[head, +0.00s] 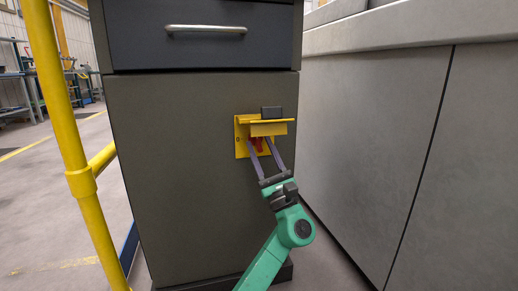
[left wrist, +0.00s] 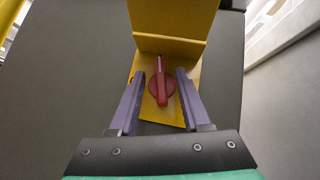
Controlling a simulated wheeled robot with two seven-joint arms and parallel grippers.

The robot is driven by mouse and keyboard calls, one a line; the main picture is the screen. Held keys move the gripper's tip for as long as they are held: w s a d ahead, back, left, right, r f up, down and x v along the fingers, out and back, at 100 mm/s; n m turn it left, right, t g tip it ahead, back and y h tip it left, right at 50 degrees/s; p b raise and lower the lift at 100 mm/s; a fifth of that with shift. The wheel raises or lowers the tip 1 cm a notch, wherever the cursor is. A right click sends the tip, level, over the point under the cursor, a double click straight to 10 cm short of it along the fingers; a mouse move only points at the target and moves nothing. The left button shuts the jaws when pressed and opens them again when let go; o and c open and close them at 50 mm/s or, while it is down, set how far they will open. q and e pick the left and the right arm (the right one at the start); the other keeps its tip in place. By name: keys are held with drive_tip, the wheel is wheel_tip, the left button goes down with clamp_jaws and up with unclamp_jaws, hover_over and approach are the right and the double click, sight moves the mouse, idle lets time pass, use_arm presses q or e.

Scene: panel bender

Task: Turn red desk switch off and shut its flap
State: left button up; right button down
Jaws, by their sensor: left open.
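The red desk switch (left wrist: 161,88) is a round rotary knob with a raised grip bar. The bar stands nearly upright in the left wrist view, with a pale mark at its top end. In the head view the red knob (head: 257,144) shows partly below the flap. It sits on a yellow plate (head: 241,136). The yellow flap (head: 267,129) is raised and juts out above the knob; it also shows in the left wrist view (left wrist: 172,22). My left gripper (left wrist: 160,73) is open, its two purple-grey fingers either side of the knob; contact cannot be told. My right gripper is out of view.
The switch is mounted on a dark grey cabinet (head: 180,170) with a drawer handle (head: 206,29) above. A large grey machine panel (head: 370,130) stands close on the right. A yellow rail (head: 66,110) stands at left.

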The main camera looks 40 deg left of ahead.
sight(257, 140)
use_arm(q)
drive_tip(key=shift+x, duration=1.25)
clamp_jaws()
